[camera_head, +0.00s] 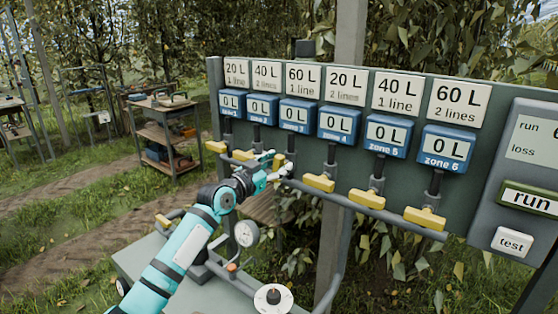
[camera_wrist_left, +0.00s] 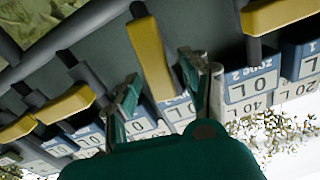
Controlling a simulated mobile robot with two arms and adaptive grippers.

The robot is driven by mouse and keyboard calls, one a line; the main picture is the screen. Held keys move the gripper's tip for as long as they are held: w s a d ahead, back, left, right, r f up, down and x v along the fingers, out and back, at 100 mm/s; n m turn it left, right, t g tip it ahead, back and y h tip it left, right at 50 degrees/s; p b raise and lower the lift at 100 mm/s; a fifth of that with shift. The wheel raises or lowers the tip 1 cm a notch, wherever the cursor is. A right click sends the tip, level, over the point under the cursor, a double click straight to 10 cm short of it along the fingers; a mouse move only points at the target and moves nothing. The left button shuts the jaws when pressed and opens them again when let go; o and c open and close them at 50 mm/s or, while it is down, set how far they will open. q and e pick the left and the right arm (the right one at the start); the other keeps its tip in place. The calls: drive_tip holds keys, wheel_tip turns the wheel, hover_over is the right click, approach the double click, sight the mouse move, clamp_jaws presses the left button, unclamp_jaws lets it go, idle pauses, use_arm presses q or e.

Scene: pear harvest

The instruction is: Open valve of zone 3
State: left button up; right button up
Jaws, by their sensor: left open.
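The panel carries a row of yellow valve handles under blue displays. The zone 3 handle is mostly hidden behind my left gripper (camera_head: 279,164) in the head view. In the left wrist view, which shows the panel upside down, the zone 3 handle (camera_wrist_left: 150,60) stands between the two fingers of my left gripper (camera_wrist_left: 162,76). It is turned crosswise to the neighbouring handles. The gripper is open, and I cannot tell whether a finger touches the handle. The zone 3 display (camera_head: 296,116) reads 0 L. My right gripper is in neither view.
The zone 2 handle (camera_head: 243,156) and zone 4 handle (camera_head: 320,182) sit close on either side. A grey pipe (camera_head: 345,203) runs below the valves. A run button (camera_head: 530,198) and test button (camera_head: 512,242) are at the right. A shelf cart (camera_head: 168,130) stands behind on the grass.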

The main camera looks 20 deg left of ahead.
use_arm(q)
drive_tip(key=shift+w+d, duration=0.2)
drive_tip(key=shift+w, duration=0.35)
clamp_jaws()
drive_tip(key=shift+a+n+b, duration=0.15)
drive_tip(key=shift+n+b, duration=0.15)
drive_tip(key=shift+n, duration=0.6)
unclamp_jaws()
drive_tip(key=v, duration=1.2)
